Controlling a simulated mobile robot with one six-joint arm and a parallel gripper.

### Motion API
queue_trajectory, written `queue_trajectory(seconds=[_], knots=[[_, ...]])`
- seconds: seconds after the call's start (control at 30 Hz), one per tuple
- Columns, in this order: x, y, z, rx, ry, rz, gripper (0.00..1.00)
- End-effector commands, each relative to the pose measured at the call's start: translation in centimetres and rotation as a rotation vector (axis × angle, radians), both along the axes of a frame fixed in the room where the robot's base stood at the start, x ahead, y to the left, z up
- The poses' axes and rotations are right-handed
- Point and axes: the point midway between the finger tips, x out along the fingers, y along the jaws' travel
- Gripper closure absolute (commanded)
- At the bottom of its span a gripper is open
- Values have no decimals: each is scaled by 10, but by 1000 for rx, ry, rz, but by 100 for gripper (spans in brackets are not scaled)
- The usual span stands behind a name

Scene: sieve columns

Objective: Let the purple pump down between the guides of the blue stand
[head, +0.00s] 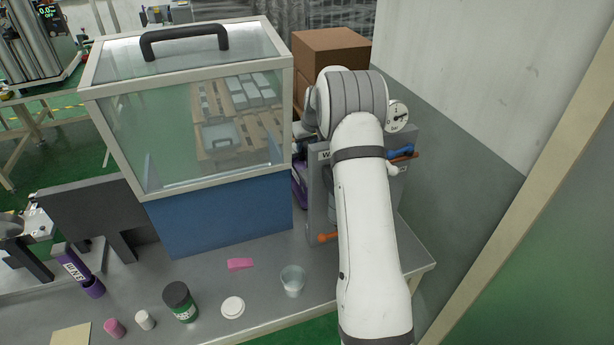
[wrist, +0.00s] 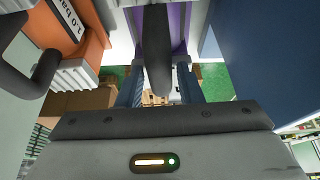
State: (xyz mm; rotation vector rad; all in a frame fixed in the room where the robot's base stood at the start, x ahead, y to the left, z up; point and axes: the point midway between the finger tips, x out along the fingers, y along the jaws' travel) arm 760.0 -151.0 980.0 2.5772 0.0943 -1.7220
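A purple body (head: 299,185) shows as a narrow strip in the head view, between the blue base of the glass-topped box and a grey unit; my arm and the unit hide most of it. In the wrist view purple (wrist: 177,22) shows behind a dark bar-like handle. My gripper (wrist: 160,84) has one finger on each side of that handle; whether they press on it is unclear. In the head view my arm hides the gripper. A blue wall (wrist: 240,45) stands close on the right in the wrist view. I cannot make out the stand's guides.
The glass-topped box (head: 190,110) stands left of my arm. The grey unit (head: 318,200) has a gauge (head: 397,116) and coloured handles. A second purple cylinder (head: 72,266) leans at the left. A clear cup (head: 292,281) and a dark jar (head: 180,300) stand near the table's front.

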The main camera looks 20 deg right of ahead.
Motion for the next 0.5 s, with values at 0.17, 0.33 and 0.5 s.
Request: queue_trajectory(seconds=[0.17, 0.33, 0.5], knots=[[0, -1, 0, 0, 0, -1, 82], [0, -1, 0, 0, 0, -1, 96], [0, -1, 0, 0, 0, -1, 100]])
